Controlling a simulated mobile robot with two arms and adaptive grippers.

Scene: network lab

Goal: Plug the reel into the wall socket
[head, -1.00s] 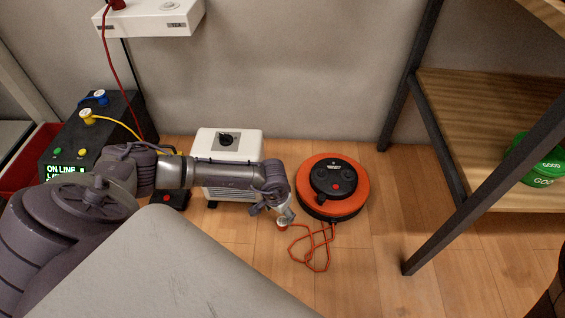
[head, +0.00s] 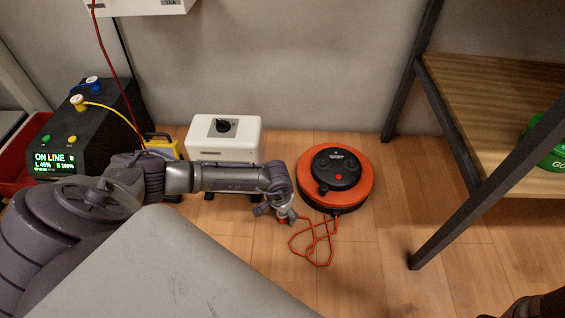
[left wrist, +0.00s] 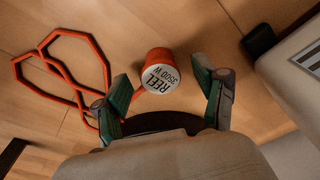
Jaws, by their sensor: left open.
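The orange and black reel (head: 361,186) lies flat on the wooden floor. Its orange cord (head: 318,262) loops in front of it. The plug, a red-orange cylinder with a white face reading "REEL 3500 W" (left wrist: 160,78), is at the cord's end. My left gripper (head: 278,215) is low over the plug, left of the reel, and hides most of it in the head view. In the left wrist view the open green fingers (left wrist: 162,84) stand either side of the plug, with gaps. The white wall socket box (head: 150,6) is cut by the top edge; its sockets are out of view.
A white box with a black knob (head: 224,146) stands behind my left arm. A black "ON LINE" unit (head: 88,122) with blue and yellow plugs is at left. A wooden shelf with dark legs (head: 430,235) stands right.

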